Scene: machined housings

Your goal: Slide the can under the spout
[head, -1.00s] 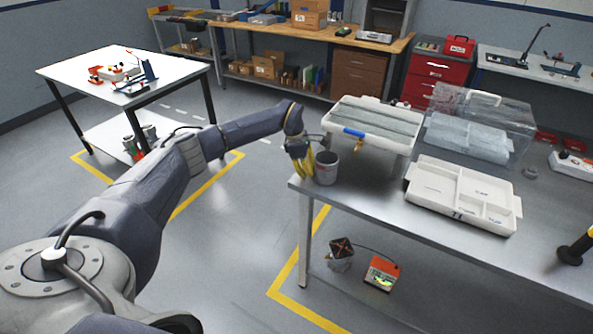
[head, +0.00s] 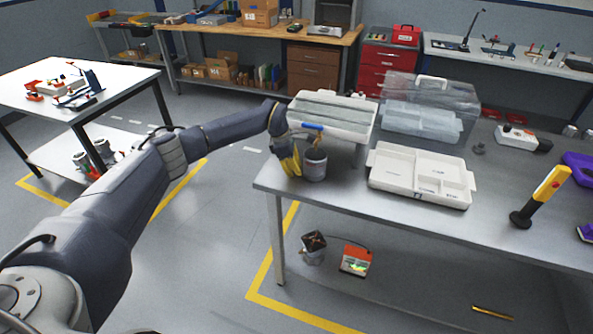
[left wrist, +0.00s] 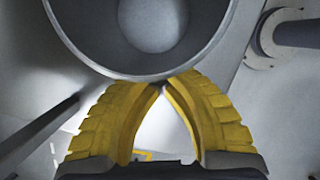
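The grey can (head: 316,169) stands upright near the left end of the metal table, open end up. The white tank (head: 345,133) stands behind it, with a blue-handled spout (head: 313,126) on its front. In the head view the spout is just above the can's mouth; I cannot tell whether it is directly over it. My left gripper (head: 294,161) has yellow fingers and is at the can's left side. In the left wrist view, its fingertips (left wrist: 165,86) meet at the can's outer wall (left wrist: 150,76), with nothing between them. My right gripper is out of view.
A white compartment tray (head: 420,177) lies right of the can, with a clear lidded box (head: 428,112) behind it. A yellow-and-black tool (head: 541,197) stands farther right. The table's left edge is close to the can. Bare tabletop lies in front of the can and tray.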

